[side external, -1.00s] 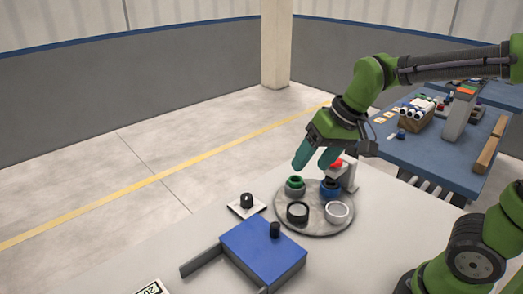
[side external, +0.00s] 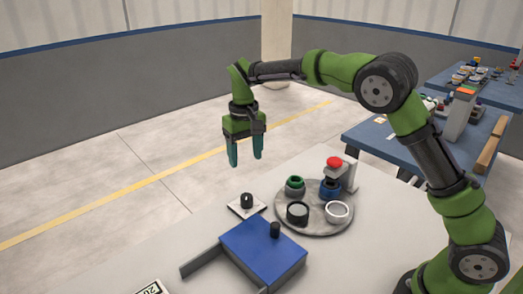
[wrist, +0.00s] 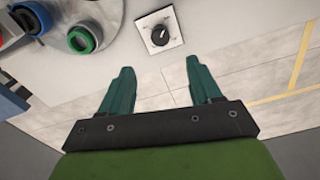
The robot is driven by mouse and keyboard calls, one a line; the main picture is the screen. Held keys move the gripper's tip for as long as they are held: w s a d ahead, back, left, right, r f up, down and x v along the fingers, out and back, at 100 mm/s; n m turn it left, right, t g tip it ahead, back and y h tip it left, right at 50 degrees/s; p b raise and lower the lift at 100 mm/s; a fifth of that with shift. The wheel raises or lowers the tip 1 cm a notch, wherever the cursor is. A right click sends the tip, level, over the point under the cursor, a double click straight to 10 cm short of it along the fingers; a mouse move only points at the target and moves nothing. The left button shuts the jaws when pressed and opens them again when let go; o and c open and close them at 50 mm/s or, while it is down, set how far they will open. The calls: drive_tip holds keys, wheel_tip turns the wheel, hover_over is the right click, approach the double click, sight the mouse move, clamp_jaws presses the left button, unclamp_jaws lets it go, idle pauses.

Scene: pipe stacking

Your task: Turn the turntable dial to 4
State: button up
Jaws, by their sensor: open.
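The dial (side external: 247,201) is a small black knob on a white square plate, on the table left of the turntable. My gripper (side external: 244,162) is open and empty, pointing down above the table's far edge, apart from the dial.
A red button (side external: 334,162) on a grey stand is behind the turntable. A blue box (side external: 264,250) with a black knob (side external: 275,230) stands in front of the dial. Blue tables (side external: 400,151) with parts are at the back right.

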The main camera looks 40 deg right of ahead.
sight(247, 197)
wheel_tip(247, 197, down, 15)
drive_tip(key=shift+r, duration=0.1)
drive_tip(key=shift+c, duration=0.4)
drive_tip(key=c, duration=0.9)
drive_tip(key=shift+c, duration=0.2)
